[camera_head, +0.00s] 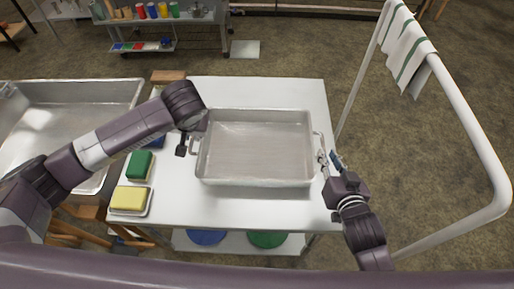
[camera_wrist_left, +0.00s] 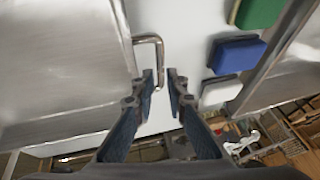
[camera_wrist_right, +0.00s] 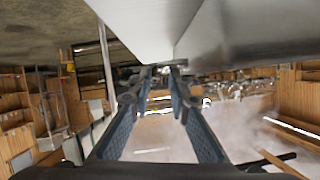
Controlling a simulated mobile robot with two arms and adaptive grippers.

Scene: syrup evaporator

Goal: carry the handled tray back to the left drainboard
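The handled tray (camera_head: 250,183) is a shallow metal pan resting flat on the white tabletop (camera_head: 225,208). It has a bar handle at each end. My left gripper (camera_head: 183,143) is beside the left handle (camera_head: 195,146). In the left wrist view the fingers (camera_wrist_left: 161,85) are apart, with the handle (camera_wrist_left: 152,40) just beyond the tips. My right gripper (camera_head: 329,161) is by the right handle (camera_head: 318,138). In the right wrist view its fingers (camera_wrist_right: 162,72) are apart, below the tray's metal edge; whether the handle lies between them is unclear. I cannot identify the left drainboard for certain.
A large metal basin (camera_head: 90,95) stands left of the table. A yellow sponge (camera_head: 131,197) on a dish, a green sponge (camera_head: 139,163) and a blue one line the table's left edge. A white rail (camera_head: 470,110) with a striped towel (camera_head: 404,50) stands right.

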